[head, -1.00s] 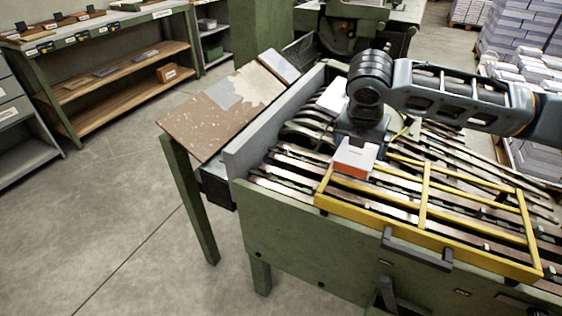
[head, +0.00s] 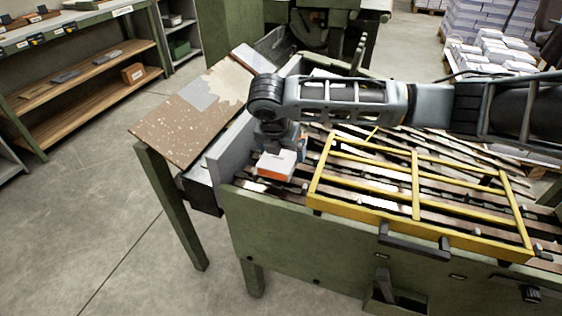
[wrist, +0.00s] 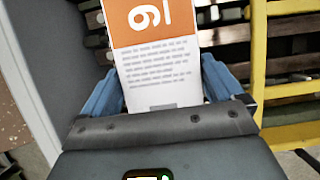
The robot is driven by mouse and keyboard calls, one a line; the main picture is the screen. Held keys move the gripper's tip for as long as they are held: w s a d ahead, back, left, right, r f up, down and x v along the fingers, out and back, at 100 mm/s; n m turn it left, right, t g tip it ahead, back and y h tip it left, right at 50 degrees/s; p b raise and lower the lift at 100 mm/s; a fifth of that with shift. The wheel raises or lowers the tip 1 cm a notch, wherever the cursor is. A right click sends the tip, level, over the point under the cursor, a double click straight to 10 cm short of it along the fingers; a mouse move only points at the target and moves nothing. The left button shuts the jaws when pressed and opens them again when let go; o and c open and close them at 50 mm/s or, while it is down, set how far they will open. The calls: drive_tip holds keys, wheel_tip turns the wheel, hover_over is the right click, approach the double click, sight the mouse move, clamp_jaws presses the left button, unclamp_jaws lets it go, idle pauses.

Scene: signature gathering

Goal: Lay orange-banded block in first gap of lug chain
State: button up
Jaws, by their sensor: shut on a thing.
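The orange-banded block (head: 277,165) is white with an orange end. In the wrist view the block (wrist: 155,70) shows an orange band with a "6"-like mark above lines of print. My gripper (wrist: 165,95) is shut on it, a blue finger on each side. In the head view my gripper (head: 278,142) is at the left end of the lug chain (head: 262,187), beside the grey side wall. The block is over the chain's left part; I cannot tell whether it touches the bars. My arm hides part of the chain behind.
A yellow guard frame (head: 415,185) covers the chain just right of the block. The grey side wall (head: 232,145) stands close on the left. A speckled brown board (head: 185,123) lies beyond it. Shelves (head: 85,85) stand at the far left.

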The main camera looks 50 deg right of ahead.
drive_tip(key=shift+w+a+f, duration=0.1)
drive_tip(key=shift+w+f, duration=0.05)
drive_tip(key=shift+f, duration=1.9)
drive_tip(key=shift+f, duration=0.1)
drive_tip(key=o, duration=1)
